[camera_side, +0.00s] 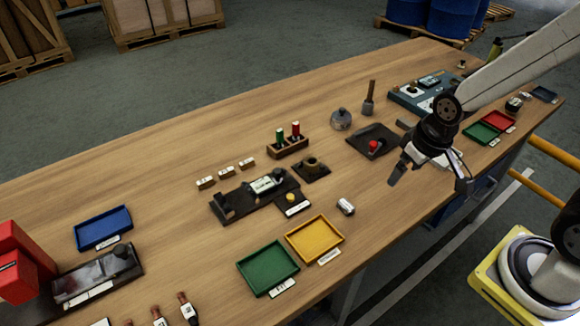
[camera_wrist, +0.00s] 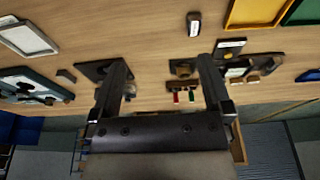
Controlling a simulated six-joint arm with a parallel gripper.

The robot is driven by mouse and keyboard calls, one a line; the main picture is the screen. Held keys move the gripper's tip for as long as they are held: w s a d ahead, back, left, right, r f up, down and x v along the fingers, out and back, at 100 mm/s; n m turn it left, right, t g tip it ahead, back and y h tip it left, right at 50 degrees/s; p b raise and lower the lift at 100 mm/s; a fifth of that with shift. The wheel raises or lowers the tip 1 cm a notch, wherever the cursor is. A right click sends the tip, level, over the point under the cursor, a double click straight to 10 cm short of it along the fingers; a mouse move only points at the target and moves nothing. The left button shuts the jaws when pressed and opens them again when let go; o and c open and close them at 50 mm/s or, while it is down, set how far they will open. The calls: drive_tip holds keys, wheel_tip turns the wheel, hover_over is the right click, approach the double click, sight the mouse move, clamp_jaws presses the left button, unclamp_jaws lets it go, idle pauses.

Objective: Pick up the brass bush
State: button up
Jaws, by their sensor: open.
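A short brass-brown ring (camera_side: 312,163), which looks like the brass bush, sits on a dark square base near the middle of the bench in the side view. In the wrist view a brownish piece (camera_wrist: 183,69) on a dark base seems to be the same part, though small and unclear. My gripper (camera_side: 428,182) is open and empty, above the right part of the bench and well to the right of the ring.
A rack with red and green pieces (camera_side: 288,145) stands behind the ring. A dark fixture (camera_side: 235,203) lies to its left. A small labelled cylinder (camera_side: 345,206), a yellow tray (camera_side: 314,239) and a green tray (camera_side: 267,268) are nearer the front. A dark plate with a red knob (camera_side: 373,144) lies beside my gripper.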

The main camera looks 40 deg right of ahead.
drive_tip(key=w+a+f+n+g, duration=0.1)
drive_tip(key=w+n, duration=0.7)
drive_tip(key=w, duration=0.5)
drive_tip(key=n+g+y, duration=0.1)
drive_tip(key=n+y, duration=0.1)
drive_tip(key=n, duration=0.6)
approach(312, 158)
drive_tip(key=shift+s+a+f, duration=0.2)
drive_tip(key=shift+s, duration=0.2)
drive_tip(key=shift+s+a+f, duration=0.15)
drive_tip(key=shift+s+a, duration=0.05)
drive_tip(key=shift+s, duration=0.2)
drive_tip(key=shift+w+a+f+n, duration=0.1)
drive_tip(key=shift+w+f+n, duration=0.15)
drive_tip(key=shift+w+n, duration=0.3)
drive_tip(key=shift+w+a+f, duration=0.1)
drive_tip(key=shift+a+f, duration=0.1)
drive_tip(key=shift+f, duration=1.1)
drive_tip(key=shift+s+a+f, duration=0.1)
drive_tip(key=shift+a+f, duration=0.15)
drive_tip(key=shift+f, duration=1.05)
drive_tip(key=shift+w+a+f, duration=0.1)
drive_tip(key=shift+a+f, duration=0.1)
drive_tip(key=shift+f, duration=1.05)
clamp_jaws()
